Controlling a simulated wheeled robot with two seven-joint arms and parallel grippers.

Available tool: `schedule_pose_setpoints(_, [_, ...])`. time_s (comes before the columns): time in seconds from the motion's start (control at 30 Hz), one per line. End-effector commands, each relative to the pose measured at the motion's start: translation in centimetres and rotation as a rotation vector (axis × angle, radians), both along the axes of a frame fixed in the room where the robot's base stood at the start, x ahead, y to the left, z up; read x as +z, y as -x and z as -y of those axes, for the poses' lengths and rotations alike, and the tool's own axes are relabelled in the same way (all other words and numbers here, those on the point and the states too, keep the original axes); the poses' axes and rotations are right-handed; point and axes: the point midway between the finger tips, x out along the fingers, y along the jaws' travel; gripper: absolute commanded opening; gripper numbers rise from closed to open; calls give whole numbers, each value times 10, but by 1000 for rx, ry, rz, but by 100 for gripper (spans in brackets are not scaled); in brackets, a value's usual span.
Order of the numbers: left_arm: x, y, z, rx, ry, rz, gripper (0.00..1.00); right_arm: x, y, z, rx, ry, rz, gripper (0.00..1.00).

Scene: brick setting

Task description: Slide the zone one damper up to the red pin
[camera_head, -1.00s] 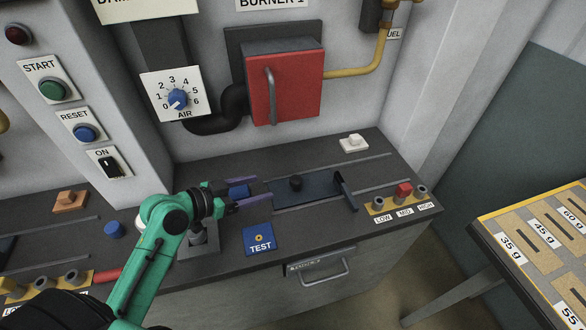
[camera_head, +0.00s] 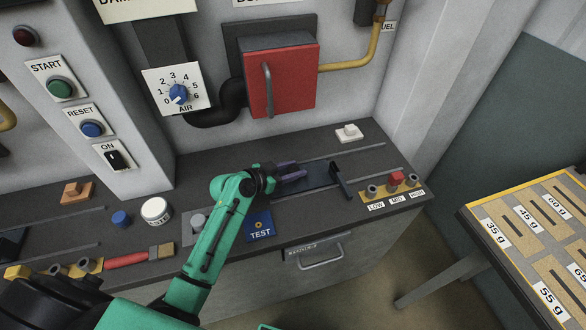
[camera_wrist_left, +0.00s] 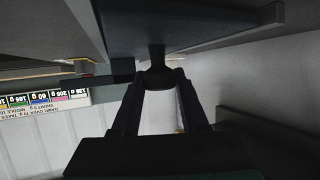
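The zone one damper is a dark blue plate (camera_head: 318,177) with an upright end piece (camera_head: 342,180), set in a slot in the dark bench. Its black knob is hidden in the head view. My left gripper (camera_head: 301,169) reaches over the plate, its purple fingers on either side of the knob's place. In the left wrist view, the dark knob (camera_wrist_left: 158,78) sits between the fingertips. Whether they press on it cannot be told. The red pin (camera_head: 396,178) stands at the MID hole, right of the end piece, with a gap between. My right gripper is not in view.
The LOW, MID, HIGH strip (camera_head: 372,191) is at the right. A white block (camera_head: 348,132) lies behind the slot. A blue TEST plate (camera_head: 260,226) is in front of my arm. The red burner door (camera_head: 285,80) rises behind. A weight board (camera_head: 540,240) stands at far right.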

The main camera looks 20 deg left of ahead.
Motion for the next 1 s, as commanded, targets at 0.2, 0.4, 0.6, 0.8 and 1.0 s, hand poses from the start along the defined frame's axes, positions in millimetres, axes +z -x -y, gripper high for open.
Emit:
schedule_pose_setpoints(0.2, [0,0,-1,1,0,0,0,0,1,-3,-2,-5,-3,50])
schedule_pose_setpoints(0.4, [0,0,-1,1,-1,1,0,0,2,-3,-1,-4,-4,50])
schedule_pose_setpoints(0.6, [0,0,-1,1,-1,1,0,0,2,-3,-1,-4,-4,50])
schedule_pose_setpoints(0.8, [0,0,-1,1,-1,1,0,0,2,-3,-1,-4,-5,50])
schedule_pose_setpoints(1.0, [0,0,-1,2,-1,0,0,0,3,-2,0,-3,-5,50])
